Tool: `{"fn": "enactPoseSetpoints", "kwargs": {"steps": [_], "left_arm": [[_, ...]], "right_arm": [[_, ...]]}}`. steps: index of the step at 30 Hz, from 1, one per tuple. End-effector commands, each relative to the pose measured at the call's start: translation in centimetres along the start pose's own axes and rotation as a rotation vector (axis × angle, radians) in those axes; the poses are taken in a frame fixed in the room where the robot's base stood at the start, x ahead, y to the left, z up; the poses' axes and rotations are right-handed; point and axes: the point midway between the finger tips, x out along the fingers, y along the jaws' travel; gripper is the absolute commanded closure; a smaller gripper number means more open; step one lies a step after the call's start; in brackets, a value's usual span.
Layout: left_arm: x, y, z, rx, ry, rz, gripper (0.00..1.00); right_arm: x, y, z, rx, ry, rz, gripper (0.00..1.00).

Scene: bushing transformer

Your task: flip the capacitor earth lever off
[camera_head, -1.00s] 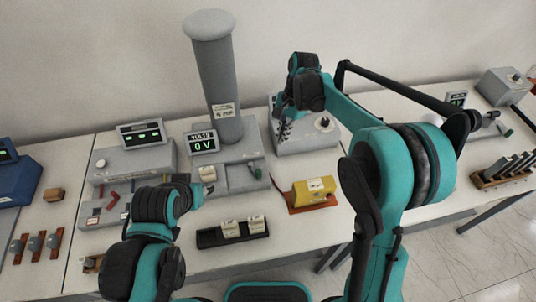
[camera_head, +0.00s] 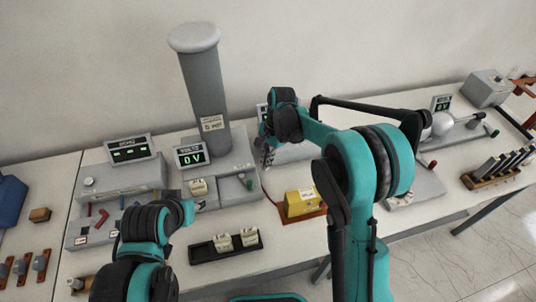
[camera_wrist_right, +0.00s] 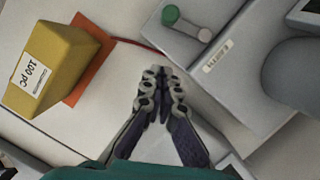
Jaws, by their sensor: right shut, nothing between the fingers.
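A lever with a green knob (camera_head: 249,184) sits on the grey base of the tall bushing column (camera_head: 205,95). In the right wrist view its green knob (camera_wrist_right: 170,15) and pale pivot end show at the top, beside a small label I cannot read. I cannot tell from the labels whether this is the capacitor earth lever. My right gripper (camera_head: 268,158) points down to the right of that base, apart from the lever. Its fingers (camera_wrist_right: 160,75) are shut and empty in the wrist view. My left arm is at lower left; its fingers do not show.
A yellow box (camera_head: 304,202) on an orange mat stands right of the base. A black tray (camera_head: 225,248) with pale blocks lies in front.

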Motion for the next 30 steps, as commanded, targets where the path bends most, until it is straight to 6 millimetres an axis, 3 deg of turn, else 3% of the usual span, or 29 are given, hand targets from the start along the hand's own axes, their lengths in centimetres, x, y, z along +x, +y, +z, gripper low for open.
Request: {"fn": "enactPoseSetpoints", "kwargs": {"steps": [4, 12, 30], "left_arm": [[0.5, 0.0, 0.4, 0.000, 0.000, 0.000, 0.60], [0.6, 0.0, 0.4, 0.000, 0.000, 0.000, 0.60], [0.7, 0.0, 0.5, 0.000, 0.000, 0.000, 0.60]], "right_arm": [[3.0, 0.0, 0.2, -0.003, 0.000, 0.000, 1.00], [3.4, 0.0, 3.5, -0.001, 0.000, 0.000, 1.00], [3.5, 0.1, 4.0, 0.021, 0.000, -0.006, 1.00]]}}
